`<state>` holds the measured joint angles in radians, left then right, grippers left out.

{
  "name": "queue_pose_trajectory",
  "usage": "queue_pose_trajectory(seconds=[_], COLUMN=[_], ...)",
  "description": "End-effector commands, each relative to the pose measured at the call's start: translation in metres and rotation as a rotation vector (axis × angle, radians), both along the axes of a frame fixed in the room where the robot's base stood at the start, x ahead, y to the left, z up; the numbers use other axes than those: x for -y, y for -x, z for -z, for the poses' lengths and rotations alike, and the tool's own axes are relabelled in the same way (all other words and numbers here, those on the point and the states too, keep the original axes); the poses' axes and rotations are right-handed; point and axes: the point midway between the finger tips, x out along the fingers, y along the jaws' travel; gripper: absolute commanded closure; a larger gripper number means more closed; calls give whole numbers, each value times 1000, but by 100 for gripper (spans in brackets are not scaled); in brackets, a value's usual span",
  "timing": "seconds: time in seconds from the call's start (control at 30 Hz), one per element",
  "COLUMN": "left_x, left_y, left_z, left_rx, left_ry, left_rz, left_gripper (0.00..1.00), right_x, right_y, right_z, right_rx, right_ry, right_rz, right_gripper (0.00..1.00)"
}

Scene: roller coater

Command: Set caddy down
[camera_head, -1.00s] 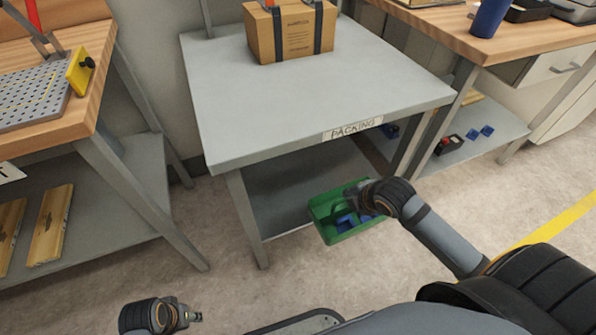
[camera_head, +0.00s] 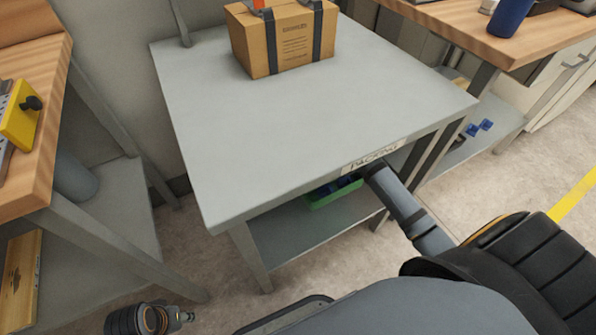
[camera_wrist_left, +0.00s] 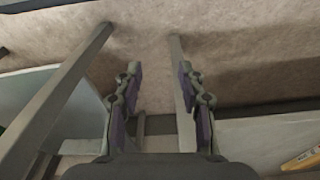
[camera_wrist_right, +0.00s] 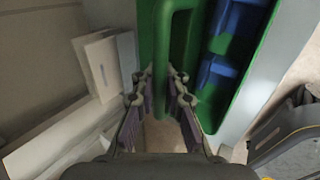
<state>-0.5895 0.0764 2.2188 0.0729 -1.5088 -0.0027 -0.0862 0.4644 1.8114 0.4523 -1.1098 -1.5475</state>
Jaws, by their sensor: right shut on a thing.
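The green caddy (camera_head: 335,194) with blue parts inside is under the packing table's top, over its lower shelf. It also shows in the right wrist view (camera_wrist_right: 262,75), with its handle (camera_wrist_right: 161,45) running between my fingers. My right gripper (camera_wrist_right: 160,84) is shut on that handle; the table top hides the gripper in the head view. I cannot tell whether the caddy's base touches the shelf. My left gripper (camera_wrist_left: 162,80) is open and empty, low in front of the tables; it shows at the bottom left of the head view (camera_head: 188,317).
The packing table (camera_head: 250,130) has a strapped cardboard box (camera_head: 285,40) on top. Its lower shelf (camera_head: 285,240) looks bare in front of the caddy. White box-like items (camera_wrist_right: 105,65) lie beside the caddy. A table leg (camera_head: 250,258) stands at the front left corner.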

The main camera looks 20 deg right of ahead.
Motion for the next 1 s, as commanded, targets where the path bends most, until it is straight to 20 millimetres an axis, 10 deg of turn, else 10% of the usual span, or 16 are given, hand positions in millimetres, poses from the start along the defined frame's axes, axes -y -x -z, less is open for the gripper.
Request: queue_pose_trajectory(seconds=[0.6, 1.0], left_x=[15, 17], left_y=[-7, -10], left_z=[37, 38], left_rx=[153, 180], left_ry=[63, 71], left_rz=[5, 5], left_gripper=[60, 60], right_x=[-1, 0], right_y=[1, 1], right_z=[91, 98], right_rx=[-2, 0], right_ry=[-1, 0], right_rz=[2, 0], right_gripper=[100, 100])
